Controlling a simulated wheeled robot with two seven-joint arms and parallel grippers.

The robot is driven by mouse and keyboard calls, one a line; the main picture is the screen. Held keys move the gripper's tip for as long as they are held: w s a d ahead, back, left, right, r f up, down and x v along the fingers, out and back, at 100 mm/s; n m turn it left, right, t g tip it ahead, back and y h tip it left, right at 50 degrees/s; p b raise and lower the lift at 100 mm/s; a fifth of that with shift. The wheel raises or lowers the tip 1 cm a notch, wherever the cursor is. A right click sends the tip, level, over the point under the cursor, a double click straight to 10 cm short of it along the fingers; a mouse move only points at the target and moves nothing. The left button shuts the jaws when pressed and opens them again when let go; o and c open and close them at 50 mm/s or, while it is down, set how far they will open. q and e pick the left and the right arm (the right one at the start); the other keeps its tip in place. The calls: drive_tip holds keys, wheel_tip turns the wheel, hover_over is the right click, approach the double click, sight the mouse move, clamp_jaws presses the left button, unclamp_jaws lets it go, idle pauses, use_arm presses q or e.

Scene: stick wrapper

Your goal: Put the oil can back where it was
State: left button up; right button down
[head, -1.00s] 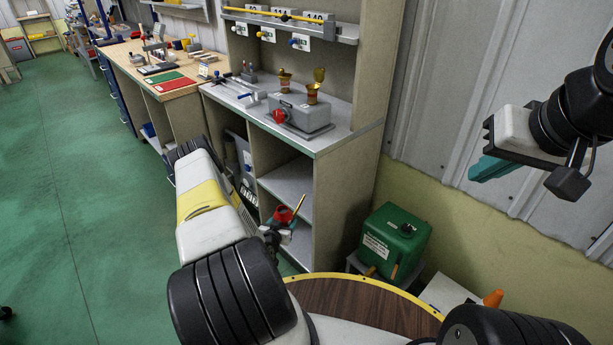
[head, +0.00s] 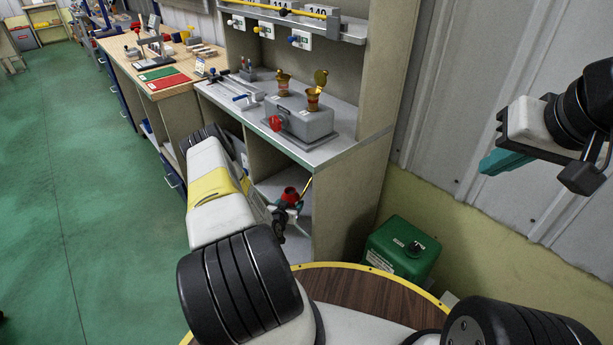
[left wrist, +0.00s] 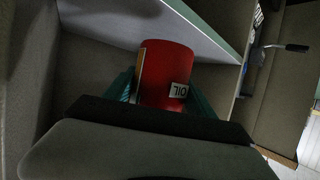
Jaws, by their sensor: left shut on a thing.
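The oil can is a red can (head: 291,193) with a thin gold spout, small in the head view. In the left wrist view the red oil can (left wrist: 166,72) shows its white OIL label. My left gripper (head: 284,206) is shut on it, with teal fingers on either side of the can in the left wrist view. The can is at the open lower compartment of the bench cabinet (head: 345,190); I cannot tell how deep inside. My right gripper (head: 505,161) is raised at the right, against the wall; its finger gap is hidden.
On the bench top stand a grey box (head: 301,122) with a red knob and two brass cups. A green container (head: 402,248) stands low by the wall. A round wooden top with a yellow rim (head: 345,295) is below. Green floor is open at the left.

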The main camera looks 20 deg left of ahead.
use_arm(q)
drive_tip(key=w+a, duration=0.1)
drive_tip(key=w, duration=0.2)
drive_tip(key=w+a, duration=0.1)
drive_tip(key=w, duration=0.2)
drive_tip(key=w+a+f, duration=0.1)
drive_tip(key=w, duration=0.3)
drive_tip(key=shift+w+a, duration=0.1)
drive_tip(key=shift+a, duration=0.3)
drive_tip(key=shift+w+a+f, duration=0.1)
drive_tip(key=shift+f, duration=1.6)
drive_tip(key=shift+f, duration=0.1)
drive_tip(key=o, duration=1.7)
drive_tip(key=shift+f, duration=0.1)
drive_tip(key=shift+r, duration=0.2)
drive_tip(key=v, duration=1.2)
drive_tip(key=shift+f, duration=0.1)
